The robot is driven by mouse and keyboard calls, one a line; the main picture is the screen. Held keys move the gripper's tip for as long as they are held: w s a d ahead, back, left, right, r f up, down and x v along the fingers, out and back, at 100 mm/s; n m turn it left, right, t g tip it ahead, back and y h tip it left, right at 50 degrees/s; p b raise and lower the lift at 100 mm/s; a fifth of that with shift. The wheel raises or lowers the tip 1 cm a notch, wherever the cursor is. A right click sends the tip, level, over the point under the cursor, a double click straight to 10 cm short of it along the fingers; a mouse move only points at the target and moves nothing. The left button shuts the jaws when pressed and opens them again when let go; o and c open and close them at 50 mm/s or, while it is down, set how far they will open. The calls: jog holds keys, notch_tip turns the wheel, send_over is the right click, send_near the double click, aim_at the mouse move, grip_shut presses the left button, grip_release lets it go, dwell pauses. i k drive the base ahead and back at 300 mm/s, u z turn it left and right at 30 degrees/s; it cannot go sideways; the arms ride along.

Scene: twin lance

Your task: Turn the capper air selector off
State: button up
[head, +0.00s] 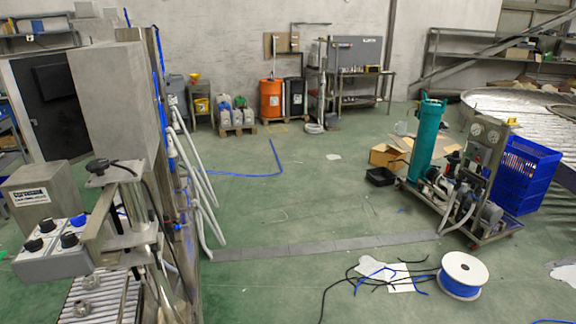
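A grey control box (48,262) is at the lower left, on a machine with a metal column. Its sloping top carries black selector knobs, one at the back (47,224), one at the front left (33,245) and one at the front right (69,240). A blue knob (78,219) sits at its back right corner. The knob markings are too small to read, so I cannot tell which is the capper air selector or how it is set. My gripper is not in view.
A grey labelled box (42,197) stands behind the control box. A black-topped metal post (105,168) and cables rise to its right. The green floor is mostly clear mid-picture. A cable reel (462,272) with loose hoses and a pump cart (465,190) stand right.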

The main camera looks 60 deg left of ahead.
aim_at(79, 221)
jog(key=u, duration=3.05)
jog(key=i, duration=1.75)
jog(key=z, duration=0.35)
